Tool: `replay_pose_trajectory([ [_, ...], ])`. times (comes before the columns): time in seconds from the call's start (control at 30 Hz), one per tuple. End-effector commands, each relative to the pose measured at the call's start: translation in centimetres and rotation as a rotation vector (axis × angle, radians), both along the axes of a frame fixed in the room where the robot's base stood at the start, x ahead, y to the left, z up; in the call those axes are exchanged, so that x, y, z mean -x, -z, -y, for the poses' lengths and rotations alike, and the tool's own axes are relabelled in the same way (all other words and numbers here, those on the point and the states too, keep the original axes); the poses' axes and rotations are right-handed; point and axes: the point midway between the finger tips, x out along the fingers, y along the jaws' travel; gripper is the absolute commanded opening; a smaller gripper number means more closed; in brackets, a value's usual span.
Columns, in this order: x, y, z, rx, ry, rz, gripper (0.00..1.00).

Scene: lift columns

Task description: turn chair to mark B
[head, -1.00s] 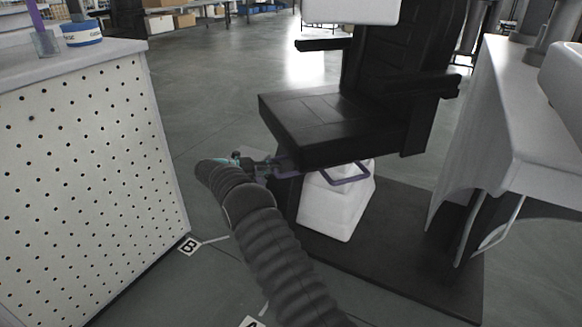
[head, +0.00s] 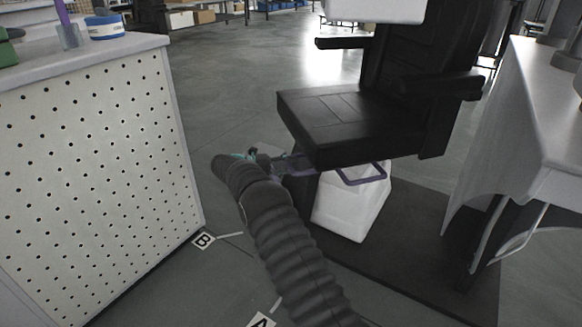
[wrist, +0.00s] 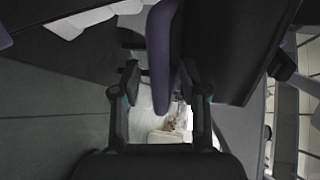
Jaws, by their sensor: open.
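Mark B (head: 203,240) is a floor label by the perforated cabinet, left of the chair. Mark A (head: 262,320) is nearer, at the bottom edge. My gripper (head: 283,162) is at the seat's left underside, partly hidden by my arm. In the wrist view my gripper (wrist: 160,88) is open, its fingers on either side of a purple bar (wrist: 161,60). I cannot tell whether either finger touches the bar.
A perforated white cabinet (head: 95,165) stands close on the left. A white counter (head: 540,120) with metal tube legs is on the right. A dark floor mat (head: 420,255) lies under the chair. Open grey floor (head: 225,85) extends behind, left of the chair.

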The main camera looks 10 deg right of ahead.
Motion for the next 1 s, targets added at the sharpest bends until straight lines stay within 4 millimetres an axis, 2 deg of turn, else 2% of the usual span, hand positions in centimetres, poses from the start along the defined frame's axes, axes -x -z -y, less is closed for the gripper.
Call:
replay_pose_trajectory([
  [0.17, 0.2, -0.5, -2.5, 0.0, -0.003, 0.002, 0.43],
  [0.5, 1.0, -1.8, -8.9, -0.001, -0.001, 0.002, 0.43],
  [0.7, 1.2, -2.3, -10.7, 0.0, 0.0, 0.001, 0.43],
  [1.0, 1.3, -2.4, -11.2, 0.0, 0.002, 0.0, 0.43],
])
